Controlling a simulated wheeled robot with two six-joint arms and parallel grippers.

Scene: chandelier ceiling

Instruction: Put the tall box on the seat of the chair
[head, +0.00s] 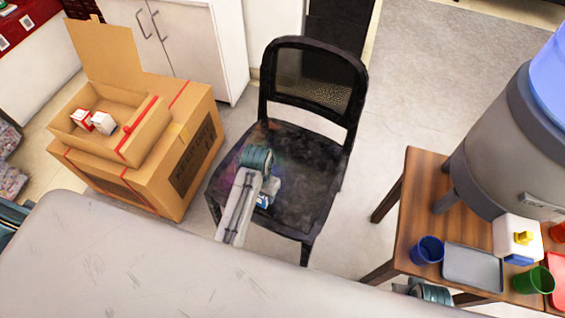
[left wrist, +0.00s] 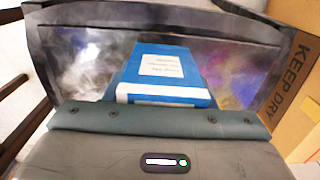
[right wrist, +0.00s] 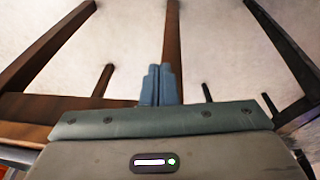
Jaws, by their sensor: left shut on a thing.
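The black chair (head: 345,110) stands in the middle of the head view, its dark worn seat (head: 305,195) facing up. My left gripper (head: 268,188) is over the seat, shut on a blue box with white labels (left wrist: 165,68), which I take for the tall box. In the head view only a small blue and white part of it (head: 263,201) shows below the gripper; the rest is hidden. I cannot tell whether it touches the seat. My right gripper (right wrist: 162,85) is shut and empty, low by the wooden table; its wrist shows in the head view (head: 432,292).
Cardboard boxes (head: 190,125) stand left of the chair, the upper one open with small red and white boxes inside. The wooden table (head: 418,205) at right holds a blue cup (head: 428,250), a grey tray (head: 472,268), a white carton (head: 518,240) and a large dispenser (head: 500,150).

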